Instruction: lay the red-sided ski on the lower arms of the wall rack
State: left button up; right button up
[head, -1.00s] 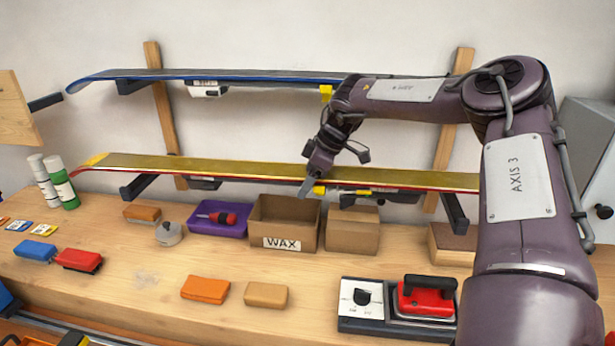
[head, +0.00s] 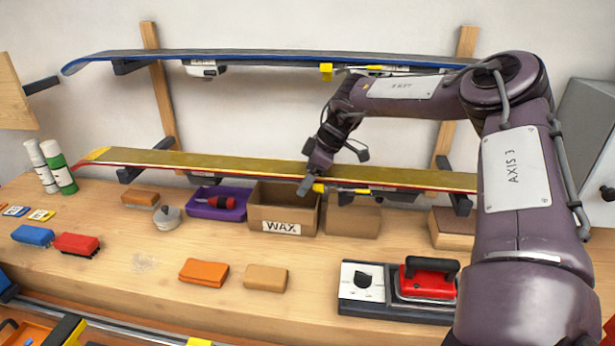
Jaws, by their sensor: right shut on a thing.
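The red-sided ski (head: 240,163) has a yellow base facing up and spans the lower level of the wall rack. Its ends lie over the left lower arm (head: 128,174) and the right lower arm (head: 461,206). I cannot tell whether it touches them or hangs just above. My right gripper (head: 309,186) is shut on the ski near its middle, at the front edge, and hides a little of it. A blue-sided ski (head: 240,54) lies on the upper arms. My left gripper is not in view.
Below the ski, the bench holds a WAX box (head: 282,228), a plain carton (head: 352,221), a purple tray (head: 218,212) and a wooden block (head: 452,228). A red iron (head: 428,280) is at front right. Spray cans (head: 60,170) stand at left, near the ski tip.

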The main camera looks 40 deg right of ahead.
jog(key=shift+f+b, duration=0.2)
jog(key=shift+b, duration=0.25)
dwell(0.3)
jog(key=o, duration=1.5)
jog(key=shift+s, duration=0.1)
jog(key=shift+s+f, duration=0.1)
jog(key=shift+f, duration=0.1)
jog(key=shift+d+r, duration=0.1)
jog(key=shift+r, duration=0.25)
jog(key=b+v, duration=0.2)
jog(key=v, duration=0.5)
jog(key=shift+r, duration=0.25)
jog(key=shift+s+f, duration=0.1)
